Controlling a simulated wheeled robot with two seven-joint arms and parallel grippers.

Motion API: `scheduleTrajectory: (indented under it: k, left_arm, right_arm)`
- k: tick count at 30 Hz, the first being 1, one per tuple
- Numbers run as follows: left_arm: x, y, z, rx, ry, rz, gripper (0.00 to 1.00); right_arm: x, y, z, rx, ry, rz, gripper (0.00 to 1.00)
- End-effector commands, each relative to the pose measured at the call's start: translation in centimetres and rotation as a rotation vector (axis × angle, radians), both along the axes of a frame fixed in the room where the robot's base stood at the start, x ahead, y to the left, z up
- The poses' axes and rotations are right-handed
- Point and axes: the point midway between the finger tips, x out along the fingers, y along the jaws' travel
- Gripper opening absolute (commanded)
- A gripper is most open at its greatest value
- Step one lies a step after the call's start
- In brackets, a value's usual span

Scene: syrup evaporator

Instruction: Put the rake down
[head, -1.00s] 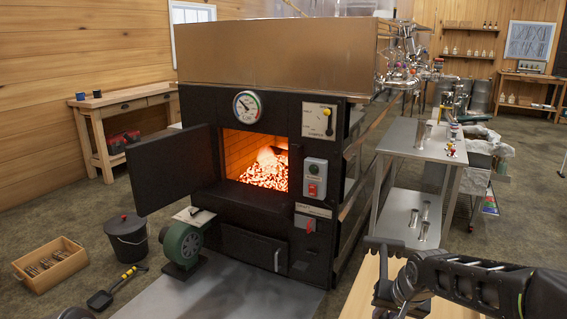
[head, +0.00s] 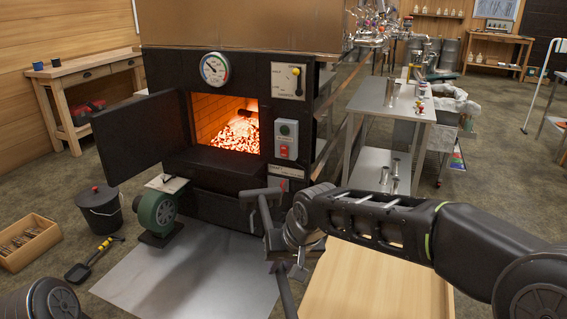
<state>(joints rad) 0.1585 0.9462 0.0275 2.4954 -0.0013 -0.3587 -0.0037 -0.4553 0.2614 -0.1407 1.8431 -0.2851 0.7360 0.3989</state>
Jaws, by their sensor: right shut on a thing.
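My right gripper (head: 276,252) is shut on a dark rod, which looks like the rake (head: 264,208). A short crossbar tops the rod, and the rod runs down past the gripper, tilted, out of the bottom of the picture. The rake's lower end is hidden. It is in front of the evaporator's firebox (head: 235,215), left of a pale wooden surface (head: 375,285). I cannot tell whether it touches anything. My left gripper is not in view.
The firebox door (head: 135,143) hangs open on glowing embers (head: 238,134). The grey floor plate (head: 190,275) is clear. A steel table (head: 400,110) stands behind my right arm.

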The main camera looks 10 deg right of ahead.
Motion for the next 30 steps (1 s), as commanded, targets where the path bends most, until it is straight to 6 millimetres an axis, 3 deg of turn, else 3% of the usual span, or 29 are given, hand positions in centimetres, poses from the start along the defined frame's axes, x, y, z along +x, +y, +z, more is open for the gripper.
scheduleTrajectory:
  k: [8, 14, 20, 30]
  left_arm:
    - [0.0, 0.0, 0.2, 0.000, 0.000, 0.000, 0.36]
    - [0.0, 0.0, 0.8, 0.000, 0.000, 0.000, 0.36]
    - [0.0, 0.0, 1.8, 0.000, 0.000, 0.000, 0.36]
    - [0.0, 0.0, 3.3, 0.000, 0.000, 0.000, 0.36]
  right_arm:
    - [0.3, -1.0, -0.1, 0.002, -0.003, -0.020, 0.00]
    - [1.0, -5.2, -1.2, 0.001, -0.001, -0.107, 0.00]
    - [1.8, -13.1, -3.2, 0.000, -0.001, -0.274, 0.00]
    - [1.4, -28.3, -6.5, -0.002, -0.002, -0.555, 0.00]
